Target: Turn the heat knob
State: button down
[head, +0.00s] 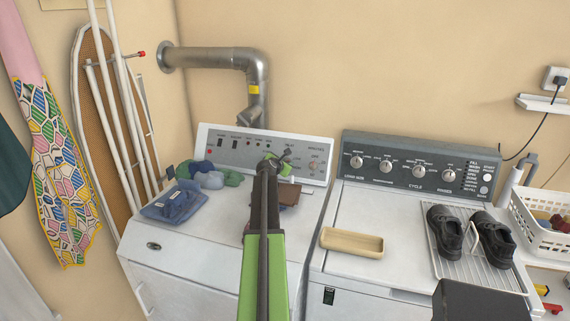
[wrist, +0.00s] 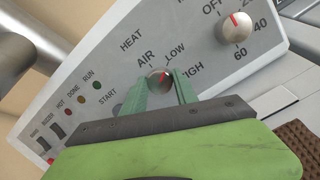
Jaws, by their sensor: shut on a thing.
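The heat knob (wrist: 160,77) is a small silver knob with a red pointer on the dryer's control panel, with AIR, LOW and HIGH around it. Its pointer leans up and right, roughly toward LOW. My gripper (wrist: 160,86) has its two green fingers on either side of the knob and is shut on it. In the head view my gripper (head: 277,160) is at the panel of the left machine, and the arm and fingers hide the heat knob there.
A timer knob (wrist: 235,27) sits right of the heat knob. Folded blue cloth (head: 173,202) and bunched cloths (head: 212,180) lie on the dryer top, left of my arm. A brown item (head: 289,194) lies just right of it. A tan tray (head: 351,243) and dark shoes (head: 445,230) are on the washer.

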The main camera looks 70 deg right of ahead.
dwell(0.3)
jog(key=c, duration=0.9)
grip_release()
jog(key=shift+d, duration=0.1)
jog(key=shift+c, duration=0.2)
jog(key=p+v, duration=0.6)
jog(key=v, duration=1)
jog(key=shift+a+r, duration=0.15)
jog(key=shift+a, duration=0.15)
jog(key=shift+w+a+r, duration=0.1)
jog(key=shift+a, duration=0.35)
